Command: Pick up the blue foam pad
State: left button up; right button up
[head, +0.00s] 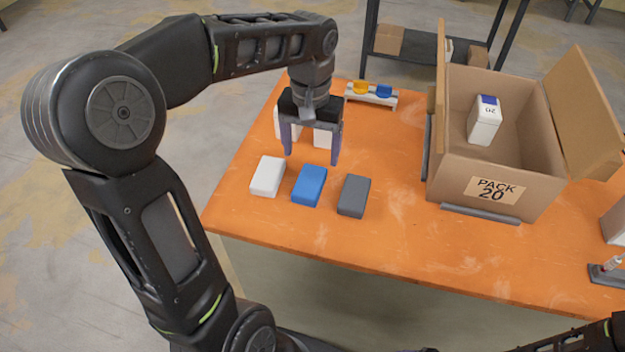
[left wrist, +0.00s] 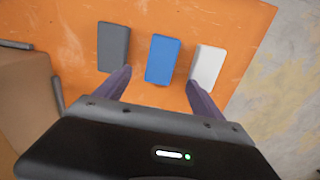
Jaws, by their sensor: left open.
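The blue foam pad (head: 309,185) lies flat on the orange table, between a white pad (head: 267,176) on its left and a grey pad (head: 354,195) on its right. My left gripper (head: 312,158) is open and empty, above and behind the row of pads, with its fingers pointing down. In the left wrist view, the blue pad (left wrist: 162,58) lies beyond the open fingers (left wrist: 160,82), roughly centred between them. The grey pad (left wrist: 113,46) and the white pad (left wrist: 208,67) are on either side. My right gripper is not in view.
An open cardboard box (head: 492,190) marked "PACK 20" stands on the table at right, with a white box (head: 484,121) inside. White blocks (head: 323,138) stand behind my left gripper. A small rack (head: 371,95) with yellow and blue pieces is at the back. The table front is clear.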

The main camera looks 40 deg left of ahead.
aim_at(311, 178)
pick_arm(q)
jog(key=shift+w+f, duration=0.1)
jog(key=shift+f, duration=1.3)
jog(key=shift+f, duration=0.1)
notch_tip(311, 178, down, 5)
jog(key=shift+a+p, duration=0.1)
jog(key=shift+p, duration=0.4)
jog(key=shift+c, duration=0.6)
jog(key=c, duration=1.3)
notch_tip(311, 178, up, 10)
jog(key=shift+b, duration=0.3)
